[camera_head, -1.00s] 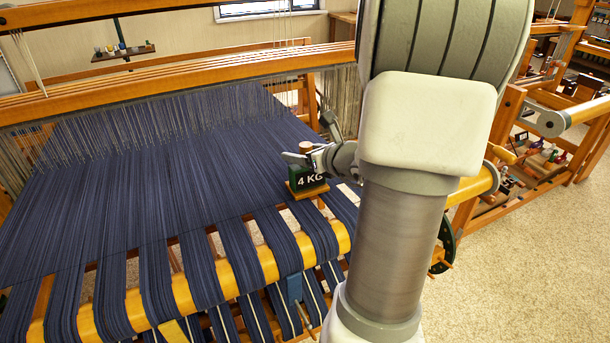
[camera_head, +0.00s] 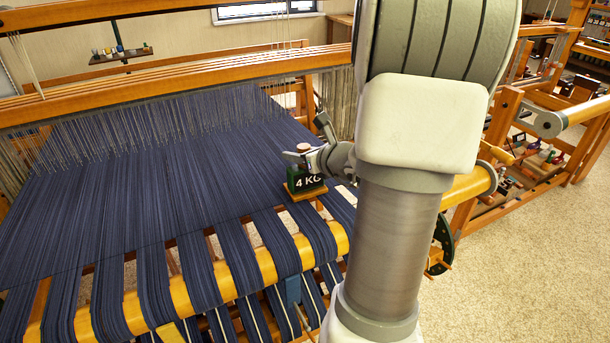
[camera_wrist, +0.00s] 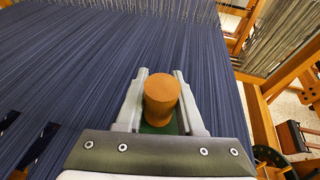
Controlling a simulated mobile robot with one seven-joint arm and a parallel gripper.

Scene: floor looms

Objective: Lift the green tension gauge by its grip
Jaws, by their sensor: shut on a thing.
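The green tension gauge (camera_head: 305,182) is a small green block marked "4 KG" on a wooden base, upright on the blue warp near the loom's front beam. Its round wooden grip shows from above in the wrist view (camera_wrist: 161,97), between the two fingers. My gripper (camera_head: 304,158) reaches it from the right and is shut around the grip. In the wrist view the fingers (camera_wrist: 161,92) stand on both sides of the grip. Whether the base touches the warp cannot be told for sure. The gripper hides part of the gauge's top.
The blue warp (camera_head: 150,190) spreads wide to the left of the gauge. The yellow front beam (camera_head: 205,285) lies just before it. A wooden cross beam (camera_head: 180,88) runs behind. Another loom (camera_head: 540,150) stands at the right, with open floor (camera_head: 530,270) before it.

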